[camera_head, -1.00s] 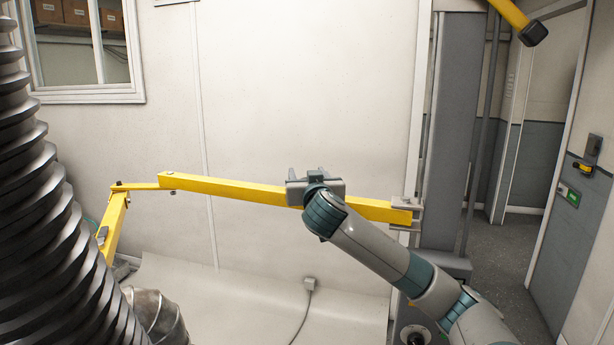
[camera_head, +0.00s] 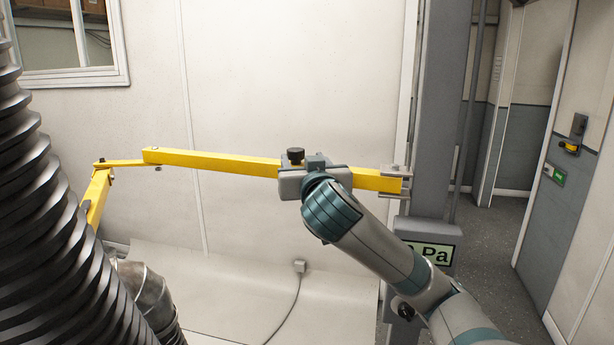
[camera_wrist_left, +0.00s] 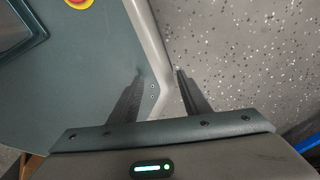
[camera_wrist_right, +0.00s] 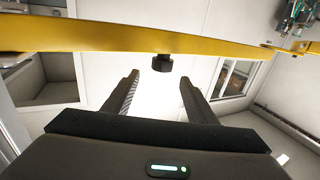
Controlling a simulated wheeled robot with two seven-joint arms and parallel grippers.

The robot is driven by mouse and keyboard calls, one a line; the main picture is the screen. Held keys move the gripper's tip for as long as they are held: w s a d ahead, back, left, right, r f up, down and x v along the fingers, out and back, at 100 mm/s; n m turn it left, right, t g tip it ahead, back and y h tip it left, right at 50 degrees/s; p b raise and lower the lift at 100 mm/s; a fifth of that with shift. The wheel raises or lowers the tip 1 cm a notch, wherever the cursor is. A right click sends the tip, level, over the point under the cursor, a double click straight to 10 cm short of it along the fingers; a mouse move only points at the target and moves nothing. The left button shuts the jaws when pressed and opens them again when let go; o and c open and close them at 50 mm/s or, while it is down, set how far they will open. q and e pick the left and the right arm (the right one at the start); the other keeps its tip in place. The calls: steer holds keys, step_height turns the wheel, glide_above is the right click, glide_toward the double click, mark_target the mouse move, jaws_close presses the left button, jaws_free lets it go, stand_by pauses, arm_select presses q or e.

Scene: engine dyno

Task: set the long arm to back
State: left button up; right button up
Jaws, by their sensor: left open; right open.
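The long arm (camera_head: 222,162) is a yellow bar hinged at a grey bracket (camera_head: 397,182) on the grey column, reaching left along the pale wall. A black knob (camera_head: 296,155) shows at the arm by my right gripper. In the right wrist view the yellow bar (camera_wrist_right: 120,39) crosses the top, with the black knob (camera_wrist_right: 162,63) hanging beyond and between the fingertips. My right gripper (camera_wrist_right: 157,88) is open and empty. In the head view its body (camera_head: 305,180) hides part of the bar. My left gripper (camera_wrist_left: 160,80) is open and empty, seen only in its wrist view.
A shorter yellow link (camera_head: 130,163) joins the far end of the arm. A large black ribbed hose (camera_head: 55,220) fills the left. A silver duct (camera_head: 150,295) stands below. A grey-green cabinet (camera_wrist_left: 75,85) lies under my left gripper. The speckled floor is clear beside it.

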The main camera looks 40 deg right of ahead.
arm_select(q)
steer(key=w+d+r+t+b, duration=0.1)
steer(key=w+d+t+b, duration=0.1)
steer(key=w, duration=0.7)
steer(key=w+d+r+t+h+b, duration=0.1)
steer(key=w+d+t+b, duration=0.2)
steer(key=w+d, duration=0.2)
steer(key=shift+w+h, duration=0.3)
steer(key=shift+w, duration=1.6)
arm_select(e)
steer(key=shift+v, duration=2)
arm_select(q)
steer(key=shift+r, duration=0.1)
